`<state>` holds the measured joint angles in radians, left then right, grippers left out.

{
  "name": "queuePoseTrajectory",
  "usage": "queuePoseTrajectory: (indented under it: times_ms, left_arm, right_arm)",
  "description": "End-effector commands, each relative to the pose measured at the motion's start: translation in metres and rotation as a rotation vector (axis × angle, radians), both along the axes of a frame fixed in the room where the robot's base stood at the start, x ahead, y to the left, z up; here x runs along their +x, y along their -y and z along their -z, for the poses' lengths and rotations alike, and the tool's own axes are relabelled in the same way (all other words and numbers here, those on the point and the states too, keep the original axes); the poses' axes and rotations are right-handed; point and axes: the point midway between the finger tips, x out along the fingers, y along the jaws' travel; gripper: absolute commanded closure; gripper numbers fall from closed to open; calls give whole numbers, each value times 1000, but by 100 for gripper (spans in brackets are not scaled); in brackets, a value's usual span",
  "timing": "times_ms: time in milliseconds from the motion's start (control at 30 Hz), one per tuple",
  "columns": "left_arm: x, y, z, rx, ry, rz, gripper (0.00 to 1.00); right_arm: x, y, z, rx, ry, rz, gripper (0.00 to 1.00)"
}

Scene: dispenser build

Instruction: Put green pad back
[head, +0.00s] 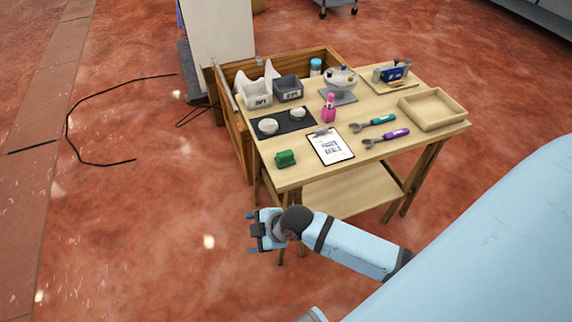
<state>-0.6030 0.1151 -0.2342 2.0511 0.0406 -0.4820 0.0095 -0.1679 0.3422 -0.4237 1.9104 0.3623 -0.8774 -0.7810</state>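The green pad (285,158), a small block, lies on the wooden table (300,179) near its front left corner, left of the clipboard (331,146). My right gripper (251,232) is in front of the table and outside its edge, apart from the pad. Its two light-blue fingers are spread and hold nothing that I can see. My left gripper is out of view.
A dark mat (284,127) with white round parts, bins (288,89), a pink bottle (329,109), a dispenser (340,80), two wrenches (386,139) and an empty tray (432,107) crowd the tabletop. A black cable (67,124) lies on the floor at left.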

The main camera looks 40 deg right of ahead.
Motion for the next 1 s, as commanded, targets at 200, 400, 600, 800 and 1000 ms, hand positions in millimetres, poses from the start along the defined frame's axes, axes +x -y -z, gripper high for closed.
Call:
queuePoseTrajectory:
  times_ms: [200, 400, 600, 800, 1000]
  left_arm:
    - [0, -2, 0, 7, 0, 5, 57]
    - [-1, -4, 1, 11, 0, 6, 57]
    - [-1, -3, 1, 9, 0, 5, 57]
    - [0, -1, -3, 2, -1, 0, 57]
    - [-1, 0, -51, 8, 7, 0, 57]
  right_arm:
    - [-71, 4, 5, 372, -49, 519, 20]
    - [-104, 19, 2, 541, -54, 753, 20]
    - [-108, 22, 0, 572, -53, 791, 20]
    - [-108, 21, -3, 571, -54, 788, 20]
    - [-110, 24, -49, 562, -40, 780, 20]
